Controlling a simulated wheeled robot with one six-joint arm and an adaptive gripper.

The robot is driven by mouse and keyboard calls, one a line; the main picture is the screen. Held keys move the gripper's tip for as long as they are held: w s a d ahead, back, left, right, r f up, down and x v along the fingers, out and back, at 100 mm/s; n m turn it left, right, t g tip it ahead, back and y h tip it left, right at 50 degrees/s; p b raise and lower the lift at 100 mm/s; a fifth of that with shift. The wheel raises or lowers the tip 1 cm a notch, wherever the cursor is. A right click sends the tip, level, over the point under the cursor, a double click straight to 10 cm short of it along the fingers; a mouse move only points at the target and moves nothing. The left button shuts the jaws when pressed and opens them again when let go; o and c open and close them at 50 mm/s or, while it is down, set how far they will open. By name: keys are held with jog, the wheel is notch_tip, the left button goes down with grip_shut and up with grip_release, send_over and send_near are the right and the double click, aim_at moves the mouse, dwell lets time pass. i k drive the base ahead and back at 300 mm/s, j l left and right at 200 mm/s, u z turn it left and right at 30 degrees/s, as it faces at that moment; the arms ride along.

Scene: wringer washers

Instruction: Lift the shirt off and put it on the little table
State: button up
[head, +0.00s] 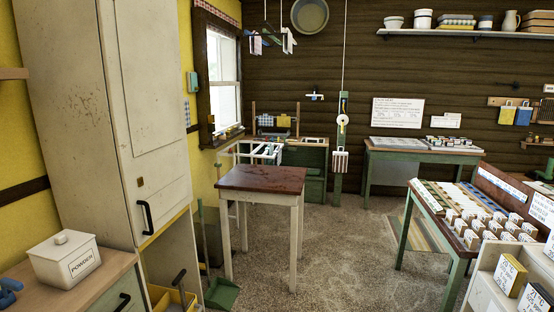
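A small table (262,179) with a worn red-brown top and pale legs stands in the middle of the floor in the head view. Its top is bare. I cannot pick out a shirt for sure. Small pale and coloured pieces hang from a rack (270,38) near the ceiling by the window, too small to name. A white frame (260,150) stands behind the table, partly hidden by it. My gripper is not in view.
A tall cream cabinet (105,120) and a counter with a powder box (64,259) are at left. A green dustpan (221,294) lies beside the table. A table of small boxes (475,215) is at right. Open floor (345,250) lies between.

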aim_at(285, 173)
jog(key=u, duration=0.75)
jog(key=i+u, duration=0.1)
jog(key=u, duration=1.35)
jog(key=i+l+u, duration=0.1)
jog(key=u, duration=1.4)
jog(key=l+u, duration=0.15)
jog(key=u, duration=0.6)
jog(key=l+u, duration=0.1)
jog(key=u, duration=1.35)
jog(key=k+l+u, duration=0.15)
jog(key=u, duration=0.15)
jog(key=k+l+u, duration=0.1)
jog(key=k+u, duration=0.2)
jog(key=k+z, duration=0.3)
jog(key=k, duration=0.15)
jog(key=k+z, duration=0.25)
jog(key=k, duration=0.2)
jog(key=k+j+z, duration=0.15)
jog(key=k+z, duration=0.2)
jog(key=k, duration=0.5)
jog(key=k+l+z, duration=0.15)
jog(key=k+z, duration=0.2)
jog(key=k, duration=0.5)
jog(key=k+j+z, duration=0.15)
jog(key=k, duration=0.8)
jog(key=k+j+z, duration=0.1)
jog(key=k, duration=0.85)
jog(key=j, duration=0.1)
